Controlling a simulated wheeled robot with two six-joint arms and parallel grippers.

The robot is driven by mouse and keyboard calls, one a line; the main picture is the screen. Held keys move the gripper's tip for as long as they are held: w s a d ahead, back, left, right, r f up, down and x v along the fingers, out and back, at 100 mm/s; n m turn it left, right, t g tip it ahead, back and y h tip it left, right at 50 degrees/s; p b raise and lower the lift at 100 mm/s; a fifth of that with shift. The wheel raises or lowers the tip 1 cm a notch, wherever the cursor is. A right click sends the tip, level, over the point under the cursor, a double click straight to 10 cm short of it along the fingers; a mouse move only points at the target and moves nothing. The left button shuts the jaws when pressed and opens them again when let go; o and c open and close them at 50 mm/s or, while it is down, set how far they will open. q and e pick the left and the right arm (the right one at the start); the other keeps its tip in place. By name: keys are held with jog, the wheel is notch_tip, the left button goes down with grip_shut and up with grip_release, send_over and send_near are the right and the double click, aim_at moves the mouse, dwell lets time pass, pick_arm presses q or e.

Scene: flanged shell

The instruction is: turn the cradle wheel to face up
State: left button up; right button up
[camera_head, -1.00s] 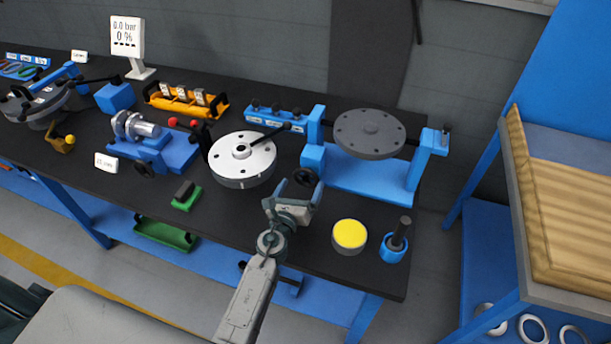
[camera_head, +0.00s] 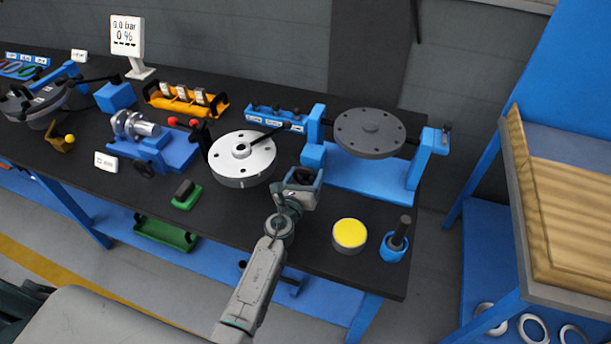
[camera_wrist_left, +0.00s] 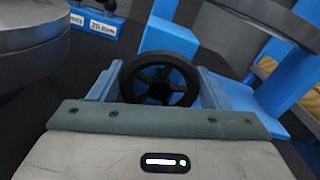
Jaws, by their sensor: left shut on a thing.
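The cradle wheel, a small black spoked handwheel (camera_head: 304,175), is on the left side of the blue cradle (camera_head: 375,178). In the left wrist view the wheel (camera_wrist_left: 158,84) sits between my two fingers. My left gripper (camera_head: 303,183) is shut on it, and the fingers partly cover it in the head view. My right gripper is not in view.
A white flanged disc (camera_head: 242,157) with a black-handled lever stands left of my gripper. A yellow-topped cylinder (camera_head: 349,234) and a blue holder with a dark tool (camera_head: 395,243) stand on the right front of the black bench. A wooden-fronted blue stand (camera_head: 560,195) is at the right.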

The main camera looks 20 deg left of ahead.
pick_arm(q)
jog(key=shift+a+f+n, duration=0.15)
jog(key=shift+n, duration=3.25)
jog(key=o, duration=0.9)
jog(key=shift+o, duration=0.2)
jog(key=s, duration=1.1)
jog(key=shift+a, duration=0.2)
jog(key=shift+w, duration=0.1)
